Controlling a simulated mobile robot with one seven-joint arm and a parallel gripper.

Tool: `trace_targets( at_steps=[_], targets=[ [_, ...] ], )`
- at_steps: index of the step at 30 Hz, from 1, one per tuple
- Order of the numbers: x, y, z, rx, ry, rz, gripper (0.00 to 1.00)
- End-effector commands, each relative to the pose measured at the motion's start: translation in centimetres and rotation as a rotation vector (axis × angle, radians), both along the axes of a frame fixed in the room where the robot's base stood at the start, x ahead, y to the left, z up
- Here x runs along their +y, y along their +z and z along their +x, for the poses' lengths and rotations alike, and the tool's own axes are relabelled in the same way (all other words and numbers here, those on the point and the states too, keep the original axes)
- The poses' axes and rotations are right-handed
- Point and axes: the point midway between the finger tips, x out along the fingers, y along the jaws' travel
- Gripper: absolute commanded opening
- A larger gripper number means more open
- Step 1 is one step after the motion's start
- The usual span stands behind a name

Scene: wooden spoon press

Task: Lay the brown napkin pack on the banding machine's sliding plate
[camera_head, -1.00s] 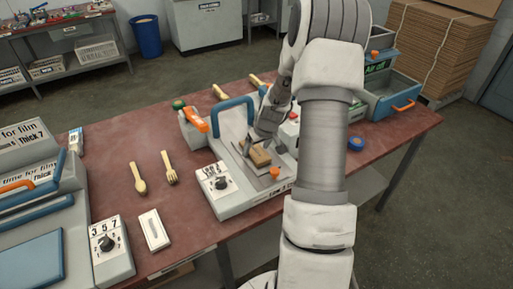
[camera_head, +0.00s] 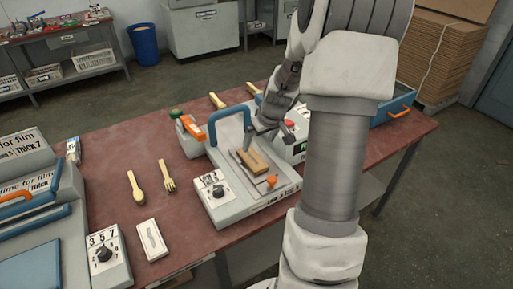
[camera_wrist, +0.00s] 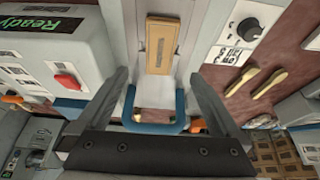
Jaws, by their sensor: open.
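The brown napkin pack (camera_head: 253,162) lies flat on the light grey sliding plate (camera_head: 268,171) of the banding machine (camera_head: 238,207), in front of its blue arched handle (camera_head: 231,117). In the wrist view the pack (camera_wrist: 161,46) shows whole, with a small dark slot or mark on its top. My gripper (camera_head: 261,133) is just behind and above the pack, apart from it. In the wrist view the open fingers (camera_wrist: 160,78) have nothing between them. The plate's far edges are partly hidden by my gripper and arm.
A film machine (camera_head: 40,215) stands further left. A machine with a red button (camera_wrist: 67,82) stands close beside my gripper.

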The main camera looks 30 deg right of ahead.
Motion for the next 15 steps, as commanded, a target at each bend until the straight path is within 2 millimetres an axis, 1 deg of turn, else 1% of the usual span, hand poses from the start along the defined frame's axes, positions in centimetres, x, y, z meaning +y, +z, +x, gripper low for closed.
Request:
trace_targets(
  at_steps=[1,6,15],
  targets=[
    [0.0,0.7,-0.2,-0.002,-0.001,-0.002,1.00],
    [0.0,1.9,-0.8,0.000,0.000,0.000,1.00],
    [0.1,2.0,-0.9,0.000,0.000,0.000,1.00]
  ],
)
